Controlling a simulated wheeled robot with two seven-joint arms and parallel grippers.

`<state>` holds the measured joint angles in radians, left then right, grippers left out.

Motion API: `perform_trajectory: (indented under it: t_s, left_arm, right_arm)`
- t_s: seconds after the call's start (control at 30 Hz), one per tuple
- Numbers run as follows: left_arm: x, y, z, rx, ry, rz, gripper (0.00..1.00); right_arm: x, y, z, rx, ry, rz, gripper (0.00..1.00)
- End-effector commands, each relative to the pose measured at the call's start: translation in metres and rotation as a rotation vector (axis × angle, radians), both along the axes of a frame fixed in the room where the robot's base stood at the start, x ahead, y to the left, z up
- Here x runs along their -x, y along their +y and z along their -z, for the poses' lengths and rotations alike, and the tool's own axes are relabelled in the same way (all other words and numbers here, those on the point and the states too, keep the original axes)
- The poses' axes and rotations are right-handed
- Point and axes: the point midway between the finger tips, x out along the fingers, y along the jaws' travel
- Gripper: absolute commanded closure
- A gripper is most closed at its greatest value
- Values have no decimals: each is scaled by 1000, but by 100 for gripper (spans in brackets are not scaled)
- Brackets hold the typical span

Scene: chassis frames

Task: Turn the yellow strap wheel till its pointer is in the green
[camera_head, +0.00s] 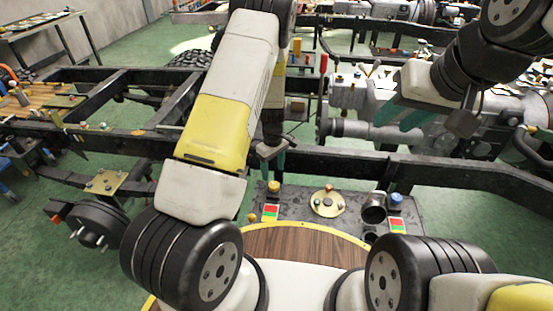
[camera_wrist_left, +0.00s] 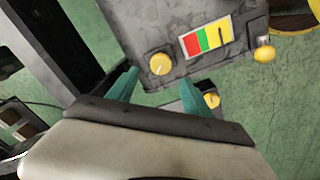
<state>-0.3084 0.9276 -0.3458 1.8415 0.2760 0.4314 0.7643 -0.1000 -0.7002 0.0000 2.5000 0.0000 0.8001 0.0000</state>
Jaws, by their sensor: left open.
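The yellow strap wheel (camera_head: 274,186) sits on the grey plate at the left, and it shows in the left wrist view (camera_wrist_left: 159,64) with a pale line on its face. Beside it is a colour strip (camera_wrist_left: 206,40) with red, green and yellow parts. A dark mark lies over the yellow part; I cannot tell if it is the pointer. My left gripper (camera_head: 270,155) is open and empty just above the wheel. In the left wrist view its teal fingers (camera_wrist_left: 157,92) are apart, with the wheel beyond them. My right gripper (camera_head: 403,116) appears open, away by the engine.
A blue wheel (camera_head: 396,198) with its own colour strip (camera_head: 396,224) stands at the right of the plate. A yellow ball knob (camera_wrist_left: 264,50) sits near the strip. Another yellow knob (camera_wrist_left: 211,100) is beside a finger. A black chassis rail (camera_head: 330,160) runs behind.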

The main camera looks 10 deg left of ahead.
Motion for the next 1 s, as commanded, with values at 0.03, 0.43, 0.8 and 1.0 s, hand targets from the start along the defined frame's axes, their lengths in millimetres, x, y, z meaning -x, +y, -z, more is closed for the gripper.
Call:
perform_trajectory:
  t_s: [0.03,0.43,0.8,1.0]
  left_arm:
    - [1,1,8,0,4,-1,41]
    - [0,0,62,1,1,2,41]
    - [0,0,66,1,1,2,47]
    - [0,0,66,1,1,2,86]
  right_arm:
    - [0,0,0,0,0,0,64]
    - [0,0,0,0,0,0,64]
    - [0,0,0,0,0,0,64]
    - [0,0,0,0,0,0,64]
